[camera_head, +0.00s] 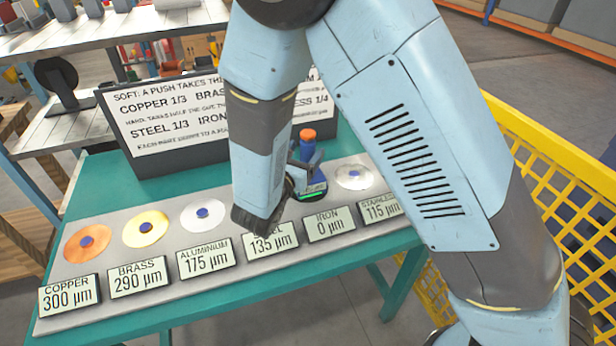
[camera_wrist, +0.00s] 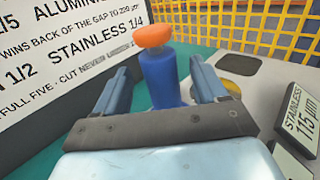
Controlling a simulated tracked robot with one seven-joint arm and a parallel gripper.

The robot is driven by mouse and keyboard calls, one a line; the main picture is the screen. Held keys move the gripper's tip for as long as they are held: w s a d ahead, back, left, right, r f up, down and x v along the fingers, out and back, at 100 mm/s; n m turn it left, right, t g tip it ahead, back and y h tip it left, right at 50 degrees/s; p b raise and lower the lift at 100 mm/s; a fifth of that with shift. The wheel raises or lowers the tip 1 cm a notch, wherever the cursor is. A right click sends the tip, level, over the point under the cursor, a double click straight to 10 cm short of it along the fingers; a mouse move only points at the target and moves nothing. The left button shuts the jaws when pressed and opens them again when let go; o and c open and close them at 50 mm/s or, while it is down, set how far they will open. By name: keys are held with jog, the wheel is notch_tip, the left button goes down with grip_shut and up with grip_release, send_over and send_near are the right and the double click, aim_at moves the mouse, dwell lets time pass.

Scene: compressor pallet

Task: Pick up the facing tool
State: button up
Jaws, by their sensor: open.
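The facing tool looks to be the upright blue cylinder with an orange cap (camera_wrist: 160,82). In the wrist view it stands just ahead of my gripper (camera_wrist: 160,70), whose two blue fingers are open on either side of it. I see no finger touching it. In the head view its blue body and orange top (camera_head: 308,147) show behind my arm, near the back of the teal table.
A grey strip (camera_head: 160,262) on the teal table (camera_head: 95,180) bears metal discs and labelled plates, including copper (camera_head: 69,292) and stainless (camera_head: 380,208). A dark sign board (camera_head: 170,120) stands behind. A yellow lattice crate (camera_head: 545,160) is at the right.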

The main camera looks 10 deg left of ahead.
jog(key=x, duration=0.4)
jog(key=shift+w+d, duration=0.1)
jog(key=shift+w, duration=0.1)
jog(key=shift+c, duration=0.2)
grip_shut()
dwell(0.5)
